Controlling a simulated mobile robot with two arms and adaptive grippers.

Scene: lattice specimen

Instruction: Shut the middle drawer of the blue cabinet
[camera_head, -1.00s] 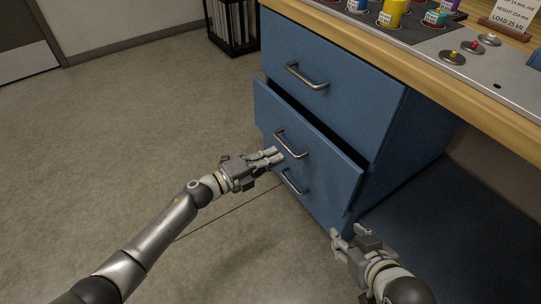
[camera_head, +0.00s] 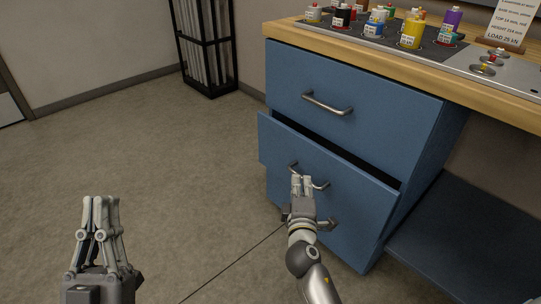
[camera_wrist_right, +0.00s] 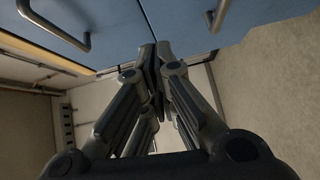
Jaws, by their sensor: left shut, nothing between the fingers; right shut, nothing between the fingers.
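The blue cabinet (camera_head: 350,75) stands under the worktop. Its middle drawer (camera_head: 360,196) sticks out partway, with a dark gap above its front; the drawers above and below look shut. My right gripper (camera_head: 302,180) is shut and empty, in front of the middle drawer's front, partly covering its handle (camera_head: 321,186). I cannot tell whether it touches. In the right wrist view its fingertips (camera_wrist_right: 157,48) are together, close to a blue surface (camera_wrist_right: 118,28). My left gripper (camera_head: 99,203) is shut and empty at the lower left, well apart from the cabinet.
The wooden worktop (camera_head: 458,88) above carries several coloured jars and a sign. A black rack (camera_head: 207,45) stands behind the cabinet at the left. A dark blue low panel (camera_head: 465,235) lies right of the cabinet. The floor on the left is clear.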

